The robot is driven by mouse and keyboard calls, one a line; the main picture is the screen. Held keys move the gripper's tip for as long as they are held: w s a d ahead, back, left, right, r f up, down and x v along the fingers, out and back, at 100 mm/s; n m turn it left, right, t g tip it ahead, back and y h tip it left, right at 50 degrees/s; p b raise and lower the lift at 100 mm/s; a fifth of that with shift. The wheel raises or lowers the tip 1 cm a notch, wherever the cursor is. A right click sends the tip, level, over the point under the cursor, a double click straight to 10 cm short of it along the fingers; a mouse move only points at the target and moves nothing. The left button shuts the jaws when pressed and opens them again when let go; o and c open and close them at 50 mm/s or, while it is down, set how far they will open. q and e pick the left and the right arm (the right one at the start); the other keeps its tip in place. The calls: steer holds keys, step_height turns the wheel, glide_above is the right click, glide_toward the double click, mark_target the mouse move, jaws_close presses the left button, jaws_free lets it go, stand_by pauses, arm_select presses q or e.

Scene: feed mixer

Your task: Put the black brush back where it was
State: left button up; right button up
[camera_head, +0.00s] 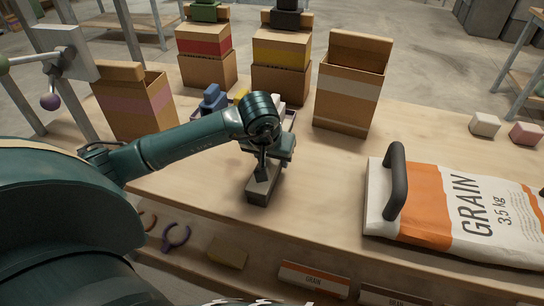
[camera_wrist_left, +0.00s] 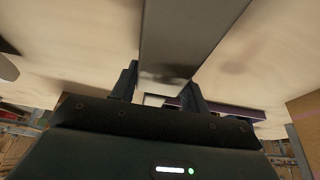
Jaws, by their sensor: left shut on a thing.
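The black brush (camera_head: 262,190) shows as a dark grey block below my left gripper (camera_head: 263,165), over the middle of the wooden table. The gripper points down and is shut on it. In the left wrist view the brush (camera_wrist_left: 188,38) is a long dark bar between the two fingers (camera_wrist_left: 162,92). I cannot tell whether its underside touches the table. A purple-edged tray (camera_head: 290,113) sits just behind the gripper, partly hidden by my arm. Its edge also shows in the left wrist view (camera_wrist_left: 240,108). My right gripper is in neither view.
A blue object (camera_head: 213,100) stands at the tray. Open cardboard boxes with pink (camera_head: 140,108), red (camera_head: 206,50), yellow (camera_head: 281,60) and white (camera_head: 350,88) bands line the back. A grain bag (camera_head: 460,210) with a black handle (camera_head: 397,180) lies right. Table between brush and bag is clear.

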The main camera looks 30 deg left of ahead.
arm_select(q)
steer(key=o, duration=1.1)
steer(key=shift+f, duration=0.1)
steer(key=shift+r+p, duration=0.3)
steer(key=v, duration=1)
steer(key=shift+s+r, duration=0.15)
steer(key=shift+r, duration=0.2)
steer(key=shift+s+r, duration=0.25)
steer(key=shift+r, duration=0.2)
steer(key=shift+d, duration=0.1)
